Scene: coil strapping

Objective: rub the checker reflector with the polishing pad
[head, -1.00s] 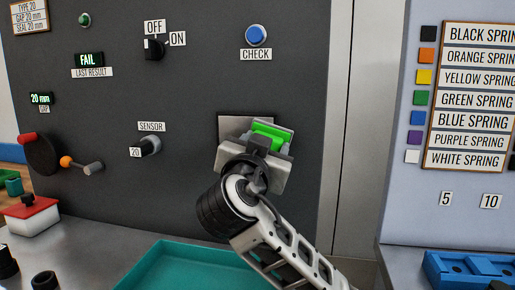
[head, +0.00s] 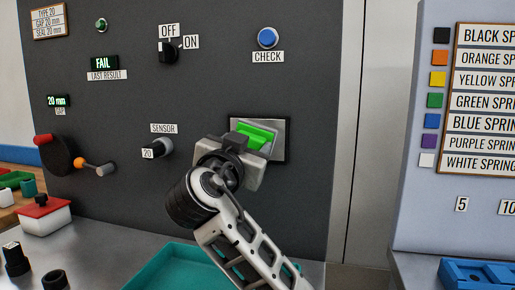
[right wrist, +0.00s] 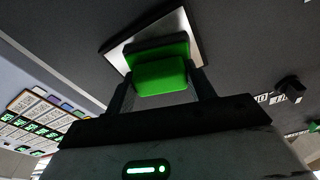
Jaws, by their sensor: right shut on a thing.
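The checker reflector (head: 279,130) is a silver plate in a dark frame on the dark checker panel, right of the middle in the head view. It also shows at the top of the right wrist view (right wrist: 184,24). My right gripper (head: 246,146) is shut on the green polishing pad (head: 258,134) and holds it in front of the plate. The pad sits between the fingers in the right wrist view (right wrist: 160,76). The pad and gripper hide the left and lower parts of the plate; I cannot tell if the pad touches it. My left gripper is not in view.
The panel carries a blue CHECK button (head: 268,38), an OFF/ON switch (head: 168,52), a SENSOR knob (head: 160,148) and a crank handle (head: 82,163). A teal tray (head: 165,268) lies below. A blue holder (head: 478,272) stands at the lower right.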

